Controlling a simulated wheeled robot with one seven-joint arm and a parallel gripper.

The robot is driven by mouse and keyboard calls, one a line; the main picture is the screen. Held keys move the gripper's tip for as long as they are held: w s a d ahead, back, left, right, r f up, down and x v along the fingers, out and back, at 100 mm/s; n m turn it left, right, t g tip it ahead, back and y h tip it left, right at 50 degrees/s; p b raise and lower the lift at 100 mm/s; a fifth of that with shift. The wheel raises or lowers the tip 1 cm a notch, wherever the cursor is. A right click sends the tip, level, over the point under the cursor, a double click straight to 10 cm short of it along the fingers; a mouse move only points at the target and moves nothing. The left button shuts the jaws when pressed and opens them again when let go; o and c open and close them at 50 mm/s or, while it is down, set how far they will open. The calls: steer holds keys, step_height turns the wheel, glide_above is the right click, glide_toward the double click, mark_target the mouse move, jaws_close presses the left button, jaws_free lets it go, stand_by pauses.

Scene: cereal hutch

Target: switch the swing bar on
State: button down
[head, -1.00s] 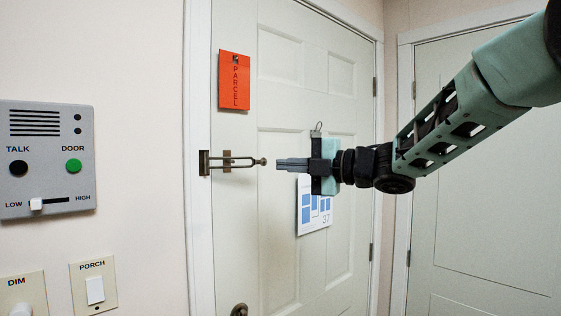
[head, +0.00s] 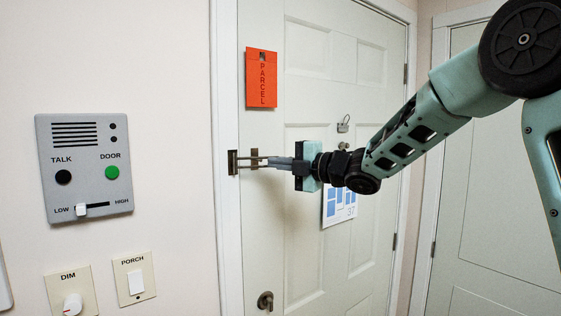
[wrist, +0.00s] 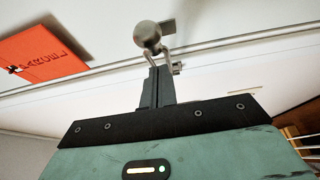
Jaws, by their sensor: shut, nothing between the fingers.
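The swing bar (head: 252,159) is a metal loop at the left edge of the white door. It reaches right from a dark plate (head: 233,162) on the door frame, passing a small plate (head: 254,154) on the door. I cannot tell whether the tips touch the bar.
An orange PARCEL tag (head: 261,78) hangs on the door above the bar. A door handle (head: 265,301) is below, and a blue-and-white sheet (head: 340,205) is behind my arm. An intercom panel (head: 86,190) and PORCH switch (head: 135,282) are on the left wall.

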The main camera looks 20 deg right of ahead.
steer(key=w+b, duration=0.1)
steer(key=b, duration=0.1)
steer(key=w+b, duration=0.1)
steer(key=w, duration=0.1)
steer(key=shift+w+d+f+b, duration=0.2)
steer(key=shift+d+b, duration=0.15)
steer(key=shift+d, duration=0.05)
steer(key=shift+d+r, duration=0.1)
steer(key=shift+r, duration=0.2)
